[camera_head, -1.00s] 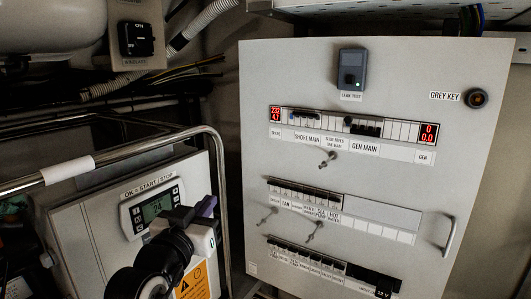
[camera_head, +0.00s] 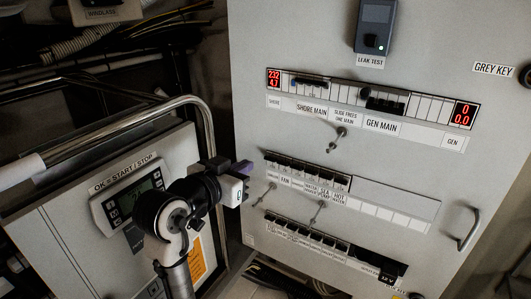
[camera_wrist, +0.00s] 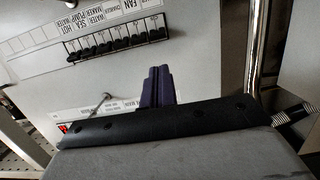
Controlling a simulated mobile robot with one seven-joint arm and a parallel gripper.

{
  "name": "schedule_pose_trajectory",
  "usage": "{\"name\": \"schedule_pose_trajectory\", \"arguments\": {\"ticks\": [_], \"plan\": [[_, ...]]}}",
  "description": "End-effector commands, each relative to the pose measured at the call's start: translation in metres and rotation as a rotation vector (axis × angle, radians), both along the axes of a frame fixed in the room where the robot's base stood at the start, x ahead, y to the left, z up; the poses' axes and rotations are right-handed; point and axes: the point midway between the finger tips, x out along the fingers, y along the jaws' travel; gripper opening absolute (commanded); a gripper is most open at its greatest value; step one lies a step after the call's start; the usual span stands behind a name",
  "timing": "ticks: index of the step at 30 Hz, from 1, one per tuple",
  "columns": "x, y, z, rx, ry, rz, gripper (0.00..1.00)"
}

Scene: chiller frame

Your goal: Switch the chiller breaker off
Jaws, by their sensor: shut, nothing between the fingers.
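The grey breaker panel (camera_head: 345,150) fills the right side of the head view. Its middle row of black breakers (camera_head: 308,172) has small labels, with FAN second from the left. The leftmost breaker (camera_head: 270,157) sits above a label too small to read surely; I cannot confirm that it is the chiller one. In the wrist view the row's right-end breaker (camera_wrist: 160,32) is beyond FAN. My gripper (camera_head: 245,167) has purple fingers, shut and empty, just left of the row's left end. In the wrist view its fingertips (camera_wrist: 158,70) are below that breaker, apart from it.
A metal rail (camera_head: 205,115) and the OK=START/STOP control box (camera_head: 125,200) are left of the panel. Small keys (camera_head: 337,137) stick out between the rows. A handle (camera_head: 468,230) is at the panel's right. Upper and lower breaker rows (camera_head: 305,234) flank the middle one.

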Motion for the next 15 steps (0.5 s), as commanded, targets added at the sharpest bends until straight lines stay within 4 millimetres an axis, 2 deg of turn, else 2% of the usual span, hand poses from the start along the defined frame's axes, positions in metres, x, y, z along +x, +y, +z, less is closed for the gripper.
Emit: {"name": "schedule_pose_trajectory", "arguments": {"ticks": [5, 15], "plan": [[0.008, -0.005, -0.001, -0.002, 0.001, -0.003, 0.00], [0.058, -0.034, -0.011, -0.001, 0.003, -0.003, 0.00]]}}
